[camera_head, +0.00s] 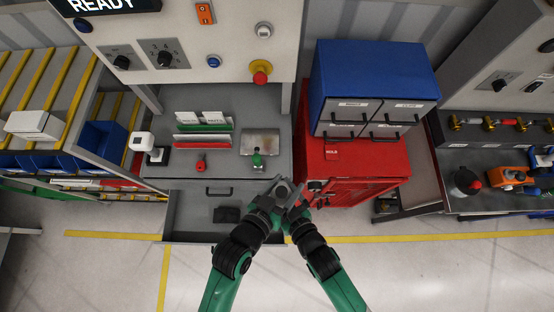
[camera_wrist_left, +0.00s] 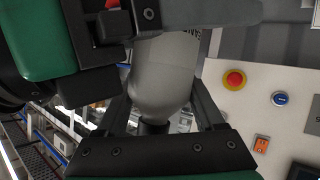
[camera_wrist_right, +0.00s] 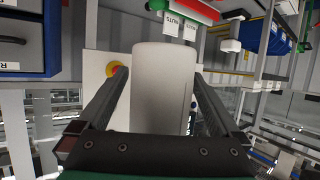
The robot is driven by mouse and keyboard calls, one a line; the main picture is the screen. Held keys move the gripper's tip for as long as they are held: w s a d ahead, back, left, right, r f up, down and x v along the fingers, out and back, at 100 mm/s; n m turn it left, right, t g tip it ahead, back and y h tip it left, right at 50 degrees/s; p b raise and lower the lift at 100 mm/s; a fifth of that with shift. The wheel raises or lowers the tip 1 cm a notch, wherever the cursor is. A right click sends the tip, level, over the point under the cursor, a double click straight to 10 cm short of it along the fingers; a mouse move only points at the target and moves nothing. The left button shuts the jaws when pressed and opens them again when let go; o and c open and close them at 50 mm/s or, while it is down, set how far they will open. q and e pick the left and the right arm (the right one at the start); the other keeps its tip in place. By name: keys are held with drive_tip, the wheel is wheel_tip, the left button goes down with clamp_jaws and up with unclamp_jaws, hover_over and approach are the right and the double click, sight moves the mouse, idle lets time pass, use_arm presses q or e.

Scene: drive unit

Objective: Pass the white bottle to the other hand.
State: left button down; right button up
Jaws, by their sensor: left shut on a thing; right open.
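The white bottle (camera_head: 283,188) is held up in front of the grey workbench, between my two grippers; it is small in the head view. In the left wrist view the bottle (camera_wrist_left: 165,72) has its narrow dark neck toward the left palm, and my left gripper (camera_wrist_left: 165,105) is shut on it. My right gripper (camera_wrist_right: 158,95) is open, with the pale body of the bottle (camera_wrist_right: 160,88) between its spread fingers. Whether the right fingers touch it I cannot tell. In the head view the left gripper (camera_head: 272,196) and right gripper (camera_head: 298,200) nearly meet.
A control panel with a red button (camera_head: 260,70) is above the bench. The floor in front is clear.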

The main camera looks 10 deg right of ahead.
drive_tip(key=shift+c, duration=0.2)
clamp_jaws()
use_arm(q)
unclamp_jaws()
use_arm(e)
drive_tip(key=shift+w, duration=0.1)
use_arm(q)
drive_tip(key=w+a+r+t, duration=0.2)
drive_tip(key=w+r+t, duration=0.1)
drive_tip(key=r, duration=0.7)
drive_tip(key=w+a+r+t, duration=0.3)
drive_tip(key=r, duration=0.7)
drive_tip(key=w+a+r+t, duration=0.2)
drive_tip(key=w+r+t, duration=0.1)
drive_tip(key=r, duration=0.7)
drive_tip(key=s+a+r+n+t+y, duration=0.1)
drive_tip(key=s+a+r+t+y, duration=0.1)
drive_tip(key=a+r, duration=0.3)
drive_tip(key=s+a+r+n+t+y, duration=0.1)
drive_tip(key=s+a+r+t+y, duration=0.1)
drive_tip(key=r, duration=1.1)
drive_tip(key=s+a+r+n+t+y, duration=0.2)
drive_tip(key=s+a+r+t, duration=0.1)
drive_tip(key=a+r, duration=0.5)
wheel_tip(320, 180, up, 2)
drive_tip(key=shift+s+a+t, duration=0.2)
drive_tip(key=shift+s+t, duration=0.1)
drive_tip(key=shift+t, duration=0.6)
